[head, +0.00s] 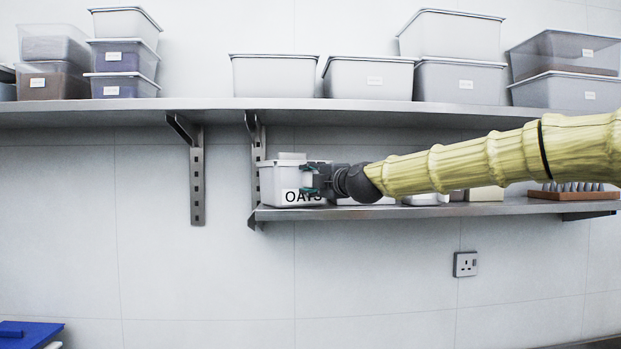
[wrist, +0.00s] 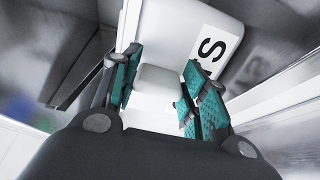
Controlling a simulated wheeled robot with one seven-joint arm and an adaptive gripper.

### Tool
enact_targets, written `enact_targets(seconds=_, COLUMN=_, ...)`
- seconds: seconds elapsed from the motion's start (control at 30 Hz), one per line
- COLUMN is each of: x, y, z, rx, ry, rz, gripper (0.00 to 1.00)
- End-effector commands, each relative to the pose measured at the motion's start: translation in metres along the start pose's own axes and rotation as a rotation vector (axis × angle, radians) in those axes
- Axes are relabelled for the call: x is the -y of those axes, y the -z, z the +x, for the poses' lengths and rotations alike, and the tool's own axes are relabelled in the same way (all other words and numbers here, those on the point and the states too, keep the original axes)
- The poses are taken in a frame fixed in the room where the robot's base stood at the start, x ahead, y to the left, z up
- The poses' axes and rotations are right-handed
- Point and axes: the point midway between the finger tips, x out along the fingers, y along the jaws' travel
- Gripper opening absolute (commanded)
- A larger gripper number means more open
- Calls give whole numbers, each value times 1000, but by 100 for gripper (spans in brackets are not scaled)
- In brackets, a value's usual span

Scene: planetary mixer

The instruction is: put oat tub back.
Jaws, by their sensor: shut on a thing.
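The oat tub (head: 272,185) is a white box with a black "OATS" label, partly covered by my gripper. It is at the left end of the lower shelf (head: 258,213), upright, with its base at or very near the shelf surface; I cannot tell whether it touches. My gripper (head: 309,181) comes from the right and is shut on the tub. In the wrist view, the teal-padded fingers (wrist: 158,95) sit on either side of a raised white part of the tub (wrist: 182,32). The label's "S" shows beside them.
Several lidded tubs (head: 272,76) stand on the upper shelf (head: 330,105) just above. A shelf bracket (head: 196,175) is left of the tub. Pale boxes (head: 485,194) and a brown tray (head: 573,192) stand farther right on the lower shelf. A wall socket (head: 465,264) is below.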

Motion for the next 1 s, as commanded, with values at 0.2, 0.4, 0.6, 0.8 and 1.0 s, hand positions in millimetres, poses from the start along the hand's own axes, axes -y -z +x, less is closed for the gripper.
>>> enact_targets(seconds=0.2, x=1, y=0, z=0, rx=-1, ry=1, rz=0, gripper=65)
enact_targets(seconds=0.4, x=0, y=0, z=0, rx=-1, ry=1, rz=0, gripper=65)
enact_targets(seconds=0.6, x=1, y=1, z=-2, rx=-1, ry=1, rz=-1, gripper=65)
enact_targets(seconds=0.8, x=2, y=1, z=-17, rx=-1, ry=0, rz=-1, gripper=65)
enact_targets(seconds=1.0, x=2, y=1, z=-41, rx=-1, ry=0, rz=-3, gripper=65)
